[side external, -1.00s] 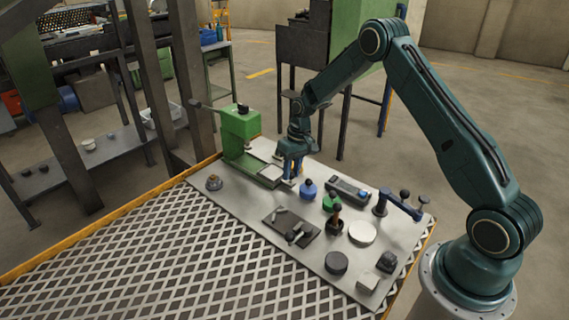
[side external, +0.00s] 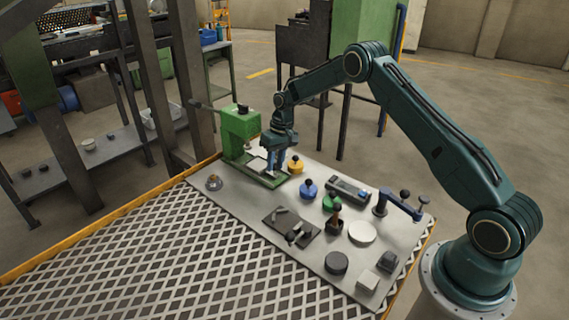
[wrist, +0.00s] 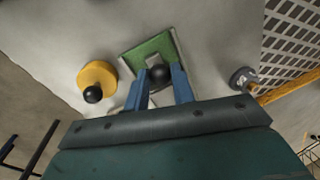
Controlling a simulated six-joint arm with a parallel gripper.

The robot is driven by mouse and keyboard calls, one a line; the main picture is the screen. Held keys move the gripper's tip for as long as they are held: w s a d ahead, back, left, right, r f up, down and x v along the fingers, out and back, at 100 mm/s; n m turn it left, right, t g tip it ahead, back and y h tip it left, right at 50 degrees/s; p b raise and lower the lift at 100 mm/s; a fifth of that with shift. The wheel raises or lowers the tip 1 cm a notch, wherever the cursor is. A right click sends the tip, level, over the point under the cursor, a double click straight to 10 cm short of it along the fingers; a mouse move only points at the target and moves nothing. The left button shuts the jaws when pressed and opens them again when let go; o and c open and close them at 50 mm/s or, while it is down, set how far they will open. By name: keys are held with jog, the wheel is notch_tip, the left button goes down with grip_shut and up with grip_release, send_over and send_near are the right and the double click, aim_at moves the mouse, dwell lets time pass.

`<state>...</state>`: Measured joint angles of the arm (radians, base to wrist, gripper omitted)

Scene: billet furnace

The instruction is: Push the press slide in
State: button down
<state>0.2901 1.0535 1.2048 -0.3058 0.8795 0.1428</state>
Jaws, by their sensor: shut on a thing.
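The green press (side external: 240,128) stands at the far left of the bench plate. Its low green base (side external: 268,180) reaches out to the right, with the pale slide plate (side external: 257,164) on it, under or close to the press head. My gripper (side external: 271,171) is down over the base, right of the press column. In the wrist view, the blue fingers of my gripper (wrist: 161,85) stand on either side of a black knob (wrist: 159,74), shut on it. The green base (wrist: 150,49) shows behind the knob. My gripper hides part of the slide.
A yellow piece with a black knob (side external: 295,166) stands just right of my gripper. A blue knobbed piece (side external: 308,188) is nearer, and a small round brass-grey piece (side external: 213,182) sits left. Bare bench plate (side external: 235,197) lies in front of the press.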

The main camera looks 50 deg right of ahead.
jog(key=shift+w, duration=0.6)
jog(key=shift+r, duration=0.1)
jog(key=c, duration=1.2)
grip_release()
jog(key=d+r, duration=0.1)
jog(key=r, duration=0.8)
jog(key=d+r, duration=0.1)
jog(key=r, duration=0.3)
jog(key=shift+s+d+r, duration=0.25)
jog(key=shift+s+d, duration=0.05)
